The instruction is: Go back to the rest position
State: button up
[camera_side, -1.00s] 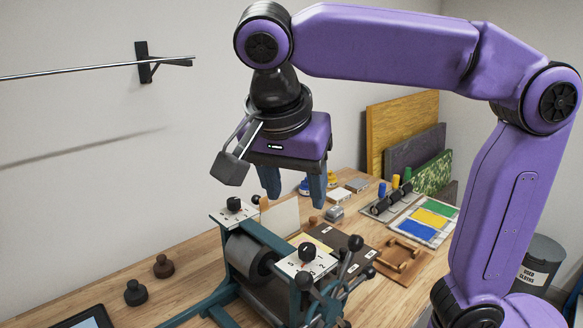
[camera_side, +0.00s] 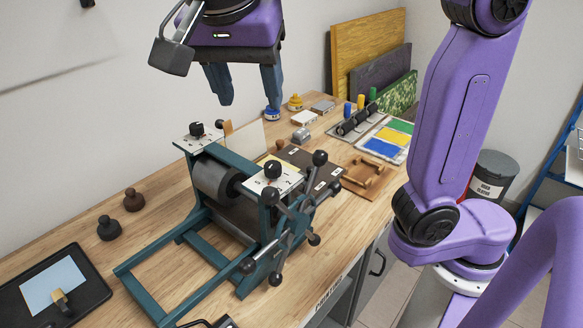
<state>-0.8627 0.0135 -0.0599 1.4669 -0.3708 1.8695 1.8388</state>
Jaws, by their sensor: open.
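My gripper (camera_side: 250,98) hangs at the top of the view, above and behind the printing press, with its two blue-grey fingers apart and nothing between them. The teal press (camera_side: 255,257) stands on the wooden bench (camera_side: 75,236), with a dark roller (camera_side: 213,181), two pale plates with black knobs, and a spoked hand wheel (camera_side: 291,222) at its front right. My fingers are clear of the press. The upper part of my arm is cut off by the top edge of the picture.
Two dark round-knobbed pieces (camera_side: 133,200) stand left of the press. A black tray (camera_side: 88,292) with a pale blue sheet lies front left. Ink tubs (camera_side: 295,102), a colour-patched sheet (camera_side: 390,138) and a brown wooden frame (camera_side: 366,178) are at the back right. A grey bin (camera_side: 492,177) stands beyond.

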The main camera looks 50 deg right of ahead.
jog(key=s+d+f+n+y, duration=0.1)
jog(key=s+f+n+y, duration=0.15)
jog(key=f+n, duration=0.55)
jog(key=s+d+f+n+y, duration=0.1)
jog(key=s+d+f+n, duration=0.15)
jog(key=f+n, duration=0.55)
jog(key=s+d+f+n+g, duration=0.1)
jog(key=s+d+f+n, duration=0.2)
jog(key=d, duration=0.4)
jog(key=s+d+f+n, duration=0.3)
jog(key=s+d+n, duration=0.2)
jog(key=d, duration=0.3)
jog(key=shift+s+f+n+g+y, duration=0.25)
jog(key=shift+f+n+g+y, duration=0.15)
jog(key=shift+n+y, duration=0.1)
dwell(0.4)
